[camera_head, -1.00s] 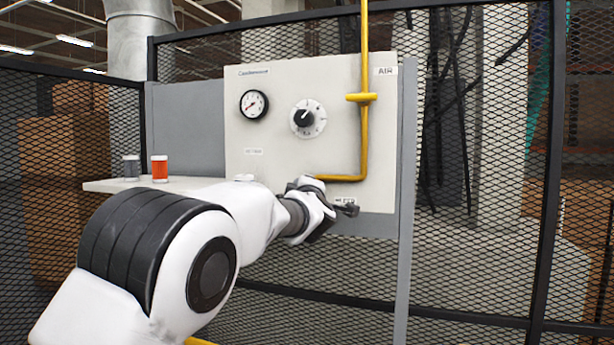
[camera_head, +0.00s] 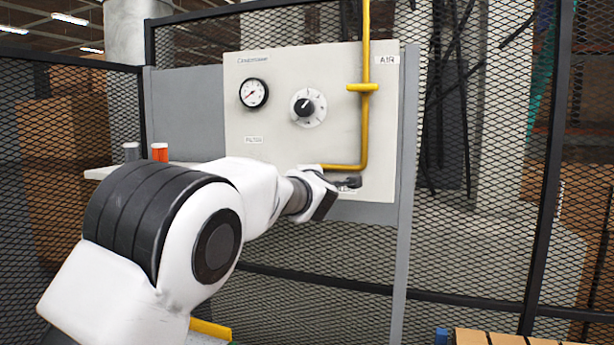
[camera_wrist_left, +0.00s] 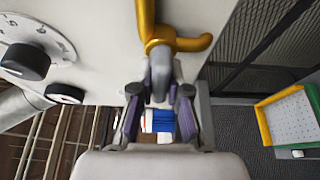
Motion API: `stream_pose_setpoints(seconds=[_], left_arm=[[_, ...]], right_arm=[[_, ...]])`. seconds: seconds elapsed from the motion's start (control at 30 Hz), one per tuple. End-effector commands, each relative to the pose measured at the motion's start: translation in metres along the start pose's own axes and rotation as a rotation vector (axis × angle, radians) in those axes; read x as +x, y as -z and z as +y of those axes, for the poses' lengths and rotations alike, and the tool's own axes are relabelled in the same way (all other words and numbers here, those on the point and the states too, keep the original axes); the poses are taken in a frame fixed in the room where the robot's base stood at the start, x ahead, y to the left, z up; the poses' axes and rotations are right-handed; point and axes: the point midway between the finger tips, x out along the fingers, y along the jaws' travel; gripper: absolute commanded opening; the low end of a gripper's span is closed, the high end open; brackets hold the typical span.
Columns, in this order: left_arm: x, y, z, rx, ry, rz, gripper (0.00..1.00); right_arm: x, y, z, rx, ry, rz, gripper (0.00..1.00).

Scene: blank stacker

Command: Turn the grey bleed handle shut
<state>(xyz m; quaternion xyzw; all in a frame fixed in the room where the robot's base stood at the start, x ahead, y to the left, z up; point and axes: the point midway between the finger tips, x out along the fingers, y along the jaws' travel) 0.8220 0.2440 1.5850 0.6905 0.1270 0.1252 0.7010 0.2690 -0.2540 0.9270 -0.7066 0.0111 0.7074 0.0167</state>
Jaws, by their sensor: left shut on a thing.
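The grey bleed handle (camera_wrist_left: 160,75) shows in the left wrist view as a short grey bar just below a yellow fitting. My left gripper (camera_wrist_left: 160,93) has a finger on each side of it and is shut on it. In the head view the gripper (camera_head: 346,183) is at the lower right of the pale panel (camera_head: 300,60), below the bend of the yellow pipe (camera_head: 364,120). The handle cannot be made out behind the gripper there, and its exact turn angle is unclear. My right gripper is not in view.
The panel carries a round gauge (camera_head: 253,93) and a black knob (camera_head: 306,107). A grey jar (camera_head: 131,152) and an orange jar (camera_head: 160,152) stand on a shelf at left. Black mesh fencing (camera_head: 480,250) surrounds the panel. A yellow-green tray (camera_wrist_left: 262,125) lies at right in the wrist view.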

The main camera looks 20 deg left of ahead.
Motion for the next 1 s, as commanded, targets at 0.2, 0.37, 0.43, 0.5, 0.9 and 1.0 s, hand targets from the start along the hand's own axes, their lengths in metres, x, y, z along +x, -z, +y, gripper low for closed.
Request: stream_pose_setpoints(seconds=[0.2, 0.37, 0.43, 0.5, 0.9, 1.0], left_arm=[[0.0, 0.0, -0.004, 0.001, 0.006, 0.0, 0.41], [0.0, 0.0, -0.002, 0.001, 0.004, 0.0, 0.41], [0.0, 0.0, -0.002, 0.001, 0.003, 0.0, 0.41], [-0.003, 0.0, -0.002, 0.002, 0.003, 0.0, 0.41], [-0.088, 0.001, -0.001, 0.005, 0.001, 0.0, 0.41], [-0.107, 0.001, -0.001, 0.003, 0.002, 0.0, 0.41]], right_arm=[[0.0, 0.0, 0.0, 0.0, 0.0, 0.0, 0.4], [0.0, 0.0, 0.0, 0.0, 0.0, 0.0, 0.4], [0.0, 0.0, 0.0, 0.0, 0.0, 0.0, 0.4], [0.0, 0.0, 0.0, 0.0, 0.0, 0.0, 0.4], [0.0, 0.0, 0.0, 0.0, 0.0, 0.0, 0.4], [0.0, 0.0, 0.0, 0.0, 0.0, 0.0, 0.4]])
